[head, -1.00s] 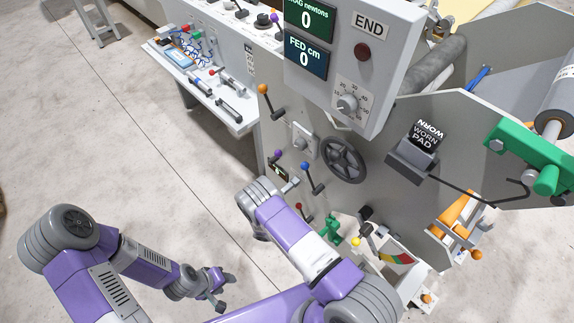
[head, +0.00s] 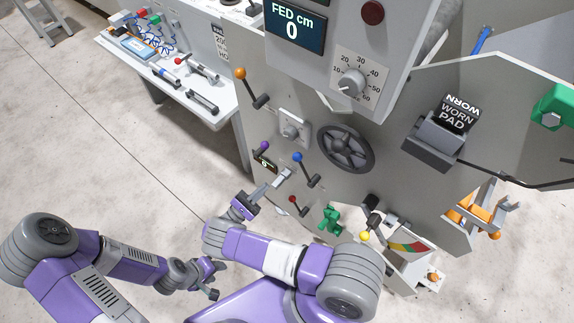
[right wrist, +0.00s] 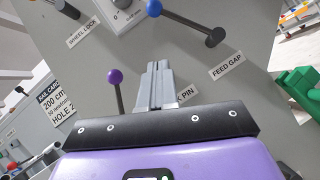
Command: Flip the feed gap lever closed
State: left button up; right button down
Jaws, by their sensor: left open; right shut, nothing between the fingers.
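The feed gap lever (head: 306,170) has a blue knob and a dark arm, on the grey side panel of the machine. In the right wrist view the lever (right wrist: 185,22) runs from the blue knob at upper left down to its pivot at right, above a "FEED GAP" label (right wrist: 227,66). My right gripper (head: 286,175) is shut and empty, its tips just left of the lever in the head view. In the right wrist view the right fingertips (right wrist: 157,66) appear below the blue knob, apart from it. My left gripper (head: 212,281) is open and empty, low and away from the panel.
A purple-knobbed lever (right wrist: 115,78) stands left of the right fingers. A red-knobbed lever (head: 297,204) sits below the feed gap lever, a handwheel (head: 346,147) to its right. An orange-knobbed lever (head: 250,88) is higher up. Open floor lies left.

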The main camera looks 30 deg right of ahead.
aim_at(304, 170)
pick_arm(q)
notch_tip(304, 170, up, 4)
jog(key=p, duration=0.3)
jog(key=shift+f, duration=0.1)
pick_arm(e)
jog(key=s+a+r+x, duration=0.1)
jog(key=x, duration=1.1)
jog(key=shift+s+d+r, duration=0.2)
jog(key=shift+s+r, duration=0.05)
jog(key=shift+r, duration=0.35)
pick_arm(q)
jog(key=shift+p, duration=0.3)
